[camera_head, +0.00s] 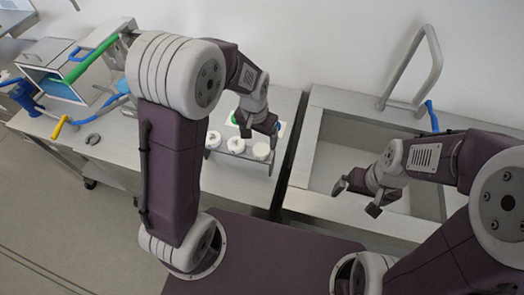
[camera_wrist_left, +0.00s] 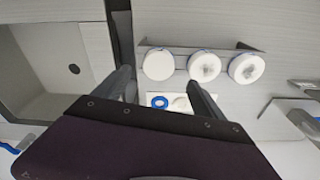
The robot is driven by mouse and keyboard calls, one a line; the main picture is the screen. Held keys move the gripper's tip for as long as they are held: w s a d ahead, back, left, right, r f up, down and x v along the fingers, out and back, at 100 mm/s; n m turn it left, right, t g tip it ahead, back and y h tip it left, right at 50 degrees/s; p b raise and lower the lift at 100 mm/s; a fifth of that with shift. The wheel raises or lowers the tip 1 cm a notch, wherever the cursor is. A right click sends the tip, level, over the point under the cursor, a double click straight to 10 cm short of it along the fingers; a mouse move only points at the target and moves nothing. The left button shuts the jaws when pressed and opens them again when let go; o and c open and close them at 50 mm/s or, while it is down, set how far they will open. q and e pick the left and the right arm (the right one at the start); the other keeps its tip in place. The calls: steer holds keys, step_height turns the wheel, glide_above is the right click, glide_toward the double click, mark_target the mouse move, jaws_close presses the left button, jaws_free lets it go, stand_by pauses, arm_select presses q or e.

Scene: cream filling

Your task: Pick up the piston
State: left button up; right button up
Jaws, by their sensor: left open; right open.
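I cannot tell for sure which part is the piston. Three white round parts (camera_head: 236,143) sit in a row on a metal rack (camera_head: 240,157) on the left bench. In the left wrist view they show as white discs (camera_wrist_left: 246,69), one partly beside a fingertip. My left gripper (camera_head: 258,131) is open and empty above the bench behind the rack. In the left wrist view its fingers (camera_wrist_left: 160,80) are spread over a white plate (camera_wrist_left: 151,107) with a blue ring (camera_wrist_left: 160,101) and a pale ring (camera_wrist_left: 181,103). My right gripper (camera_head: 357,198) is open and empty over the sink.
A metal box-like machine (camera_head: 52,55) with a green bar (camera_head: 95,55) stands at the bench's left. A yellow-handled blue tool (camera_head: 58,126) and a dark open ring (camera_head: 93,139) lie nearby. A sink (camera_head: 345,150) with a tall faucet (camera_head: 411,75) is on the right.

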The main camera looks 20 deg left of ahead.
mark_target(261, 149)
arm_select(q)
steer(key=shift+a+f, duration=0.1)
steer(key=shift+f, duration=0.6)
steer(key=shift+w+a+f, duration=0.15)
steer(key=shift+a+f, duration=0.1)
steer(key=shift+f, duration=0.15)
steer(key=f, duration=0.2)
steer(key=d+f, duration=0.1)
steer(key=f, duration=0.1)
steer(key=shift+d+p, duration=0.1)
steer(key=shift+p, duration=0.25)
steer(key=shift+w+f, duration=0.2)
steer(key=shift+f, duration=0.3)
steer(key=c, duration=1.7)
step_height(261, 149, up, 10)
steer(key=shift+r, duration=0.1)
steer(key=shift+c, duration=0.2)
